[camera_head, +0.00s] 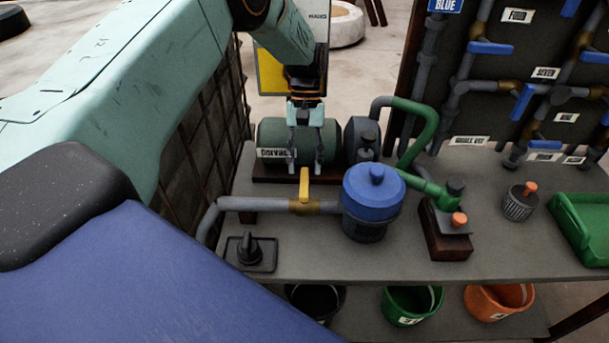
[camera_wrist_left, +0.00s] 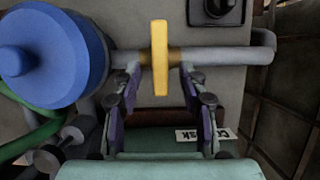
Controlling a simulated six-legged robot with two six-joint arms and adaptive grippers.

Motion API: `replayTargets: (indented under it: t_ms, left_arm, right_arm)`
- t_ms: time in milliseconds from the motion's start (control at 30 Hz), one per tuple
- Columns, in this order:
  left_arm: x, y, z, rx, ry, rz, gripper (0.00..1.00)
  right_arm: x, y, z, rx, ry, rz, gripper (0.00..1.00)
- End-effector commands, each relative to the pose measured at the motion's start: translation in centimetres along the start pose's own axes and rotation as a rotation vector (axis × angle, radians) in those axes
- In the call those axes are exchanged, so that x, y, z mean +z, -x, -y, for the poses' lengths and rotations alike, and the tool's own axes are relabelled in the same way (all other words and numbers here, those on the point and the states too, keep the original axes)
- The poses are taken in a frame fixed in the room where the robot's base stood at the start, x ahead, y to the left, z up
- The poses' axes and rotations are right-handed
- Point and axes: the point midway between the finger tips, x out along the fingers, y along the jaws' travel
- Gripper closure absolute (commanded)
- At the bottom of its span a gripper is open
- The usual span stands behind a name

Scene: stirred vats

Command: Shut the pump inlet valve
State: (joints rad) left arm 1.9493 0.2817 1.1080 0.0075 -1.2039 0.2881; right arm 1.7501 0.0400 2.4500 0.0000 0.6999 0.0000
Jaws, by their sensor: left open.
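The valve with the yellow lever (camera_head: 304,186) has a brass body (camera_head: 316,207) on the grey pipe left of the blue-lidded pot (camera_head: 374,193). The lever appears crosswise to the pipe in both views. My left gripper (camera_head: 305,168) is open, just behind the lever and in front of the green pump motor (camera_head: 270,133). In the left wrist view the lever (camera_wrist_left: 159,57) appears between the two spread fingertips (camera_wrist_left: 158,78), with a gap on each side. No contact shows. My right gripper is in neither view.
A black knob on a plate (camera_head: 249,251) sits at the bench's front left. A green pipe (camera_head: 417,135) and a block with an orange button (camera_head: 459,219) stand right of the pot. A pipe board with blue levers (camera_head: 490,48) stands behind. Buckets (camera_head: 411,304) sit below.

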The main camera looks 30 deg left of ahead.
Motion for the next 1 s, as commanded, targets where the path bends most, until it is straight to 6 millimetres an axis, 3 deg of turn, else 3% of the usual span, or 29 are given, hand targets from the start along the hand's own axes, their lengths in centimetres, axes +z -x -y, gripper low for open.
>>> replayTargets:
  t_ms: [233, 1000]
  left_arm:
    - [0.0, 2.3, 0.0, 0.000, 0.000, -0.001, 0.58]
    - [0.1, 2.4, 0.0, 0.000, -0.001, 0.000, 0.58]
  right_arm:
    - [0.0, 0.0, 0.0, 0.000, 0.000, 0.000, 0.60]
    - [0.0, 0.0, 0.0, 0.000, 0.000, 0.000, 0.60]
